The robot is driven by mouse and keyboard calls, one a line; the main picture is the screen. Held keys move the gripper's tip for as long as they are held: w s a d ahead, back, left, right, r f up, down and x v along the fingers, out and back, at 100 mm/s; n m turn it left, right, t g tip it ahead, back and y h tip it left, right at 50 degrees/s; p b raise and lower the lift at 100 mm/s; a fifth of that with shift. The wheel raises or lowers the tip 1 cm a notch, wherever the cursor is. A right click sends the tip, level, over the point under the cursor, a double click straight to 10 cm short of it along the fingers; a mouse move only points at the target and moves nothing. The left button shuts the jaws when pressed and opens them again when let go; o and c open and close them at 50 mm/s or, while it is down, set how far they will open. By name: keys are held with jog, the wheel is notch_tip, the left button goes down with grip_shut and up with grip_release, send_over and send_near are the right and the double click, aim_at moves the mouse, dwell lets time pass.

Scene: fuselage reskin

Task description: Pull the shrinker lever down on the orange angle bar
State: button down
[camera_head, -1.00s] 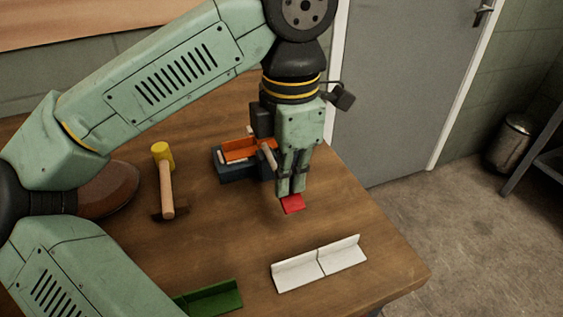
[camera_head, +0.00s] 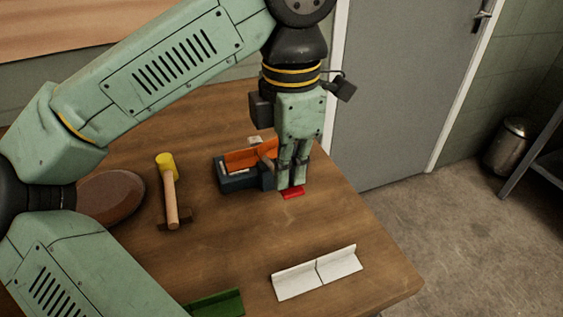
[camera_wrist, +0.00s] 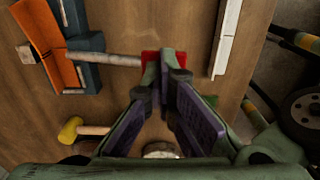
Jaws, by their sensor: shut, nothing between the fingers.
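The orange angle bar (camera_head: 250,159) sits in the dark blue shrinker (camera_head: 236,179) on the wooden table. In the wrist view the orange bar (camera_wrist: 48,45) lies along the shrinker at upper left. The pale lever (camera_wrist: 105,59) runs from the shrinker to a red end (camera_wrist: 150,60). In the head view the red end (camera_head: 293,193) shows just below my fingertips, and the lever (camera_head: 267,156) is partly hidden behind my gripper. My gripper (camera_head: 291,187) points down, shut and empty, right at the red end. I cannot tell whether they touch.
A yellow-headed hammer (camera_head: 170,192) lies left of the shrinker. White angle pieces (camera_head: 317,273) lie toward the front right and a green one (camera_head: 215,303) at the front. A brown oval object (camera_head: 112,197) is at left. The table's middle front is clear.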

jog(key=shift+r+p, duration=2.3)
jog(key=shift+r, duration=0.9)
